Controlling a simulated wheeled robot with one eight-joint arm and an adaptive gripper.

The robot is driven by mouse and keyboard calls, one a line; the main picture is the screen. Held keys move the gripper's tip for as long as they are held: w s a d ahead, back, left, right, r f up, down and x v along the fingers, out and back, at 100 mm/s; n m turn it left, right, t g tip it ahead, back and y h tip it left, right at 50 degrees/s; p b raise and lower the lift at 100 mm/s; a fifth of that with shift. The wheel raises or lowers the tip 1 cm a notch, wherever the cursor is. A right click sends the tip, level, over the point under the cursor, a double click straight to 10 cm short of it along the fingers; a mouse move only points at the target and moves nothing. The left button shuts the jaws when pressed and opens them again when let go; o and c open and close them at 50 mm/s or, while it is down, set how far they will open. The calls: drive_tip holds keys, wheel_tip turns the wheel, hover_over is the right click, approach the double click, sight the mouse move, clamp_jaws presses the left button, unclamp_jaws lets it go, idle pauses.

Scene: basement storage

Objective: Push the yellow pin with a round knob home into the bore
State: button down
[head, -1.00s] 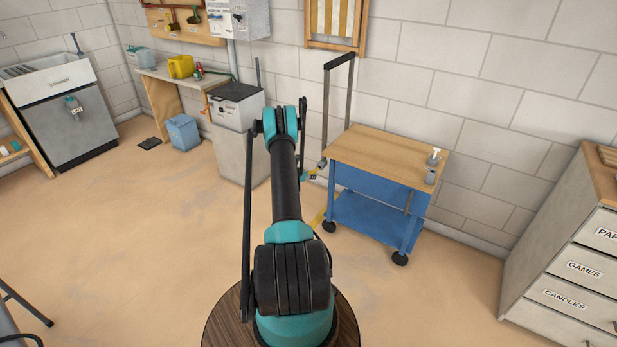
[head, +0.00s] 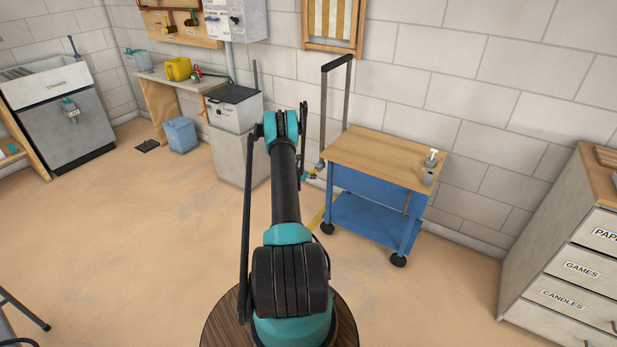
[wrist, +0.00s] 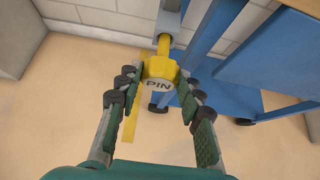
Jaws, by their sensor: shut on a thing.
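The yellow pin (wrist: 163,44) shows in the wrist view with its round knob (wrist: 160,68), marked PIN, toward me. Its shaft runs away from me to a grey sleeve (wrist: 170,20) by the blue cart, and its far end is hidden there. A length of yellow shaft shows between knob and sleeve; I cannot tell how deep it sits. My gripper (wrist: 160,77) is shut on the knob, one finger on each side. In the head view the sleeve (head: 320,165) is small at the cart's left end, and my arm partly hides the gripper.
The blue cart (head: 368,213) with a wooden top (head: 385,158) stands right of the gripper. A tall dark handle frame (head: 323,105) rises at its left end. A yellow strip (wrist: 129,125) lies on the floor below. Open floor (head: 150,230) lies to the left.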

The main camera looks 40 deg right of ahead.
drive_tip(key=shift+w+d, duration=0.25)
drive_tip(key=shift+d, duration=0.4)
drive_tip(key=shift+w+d, duration=0.3)
drive_tip(key=shift+d, duration=0.4)
drive_tip(key=shift+w+d, duration=0.25)
drive_tip(key=shift+d, duration=0.4)
drive_tip(key=c, duration=0.9)
unclamp_jaws()
drive_tip(key=v, duration=1.2)
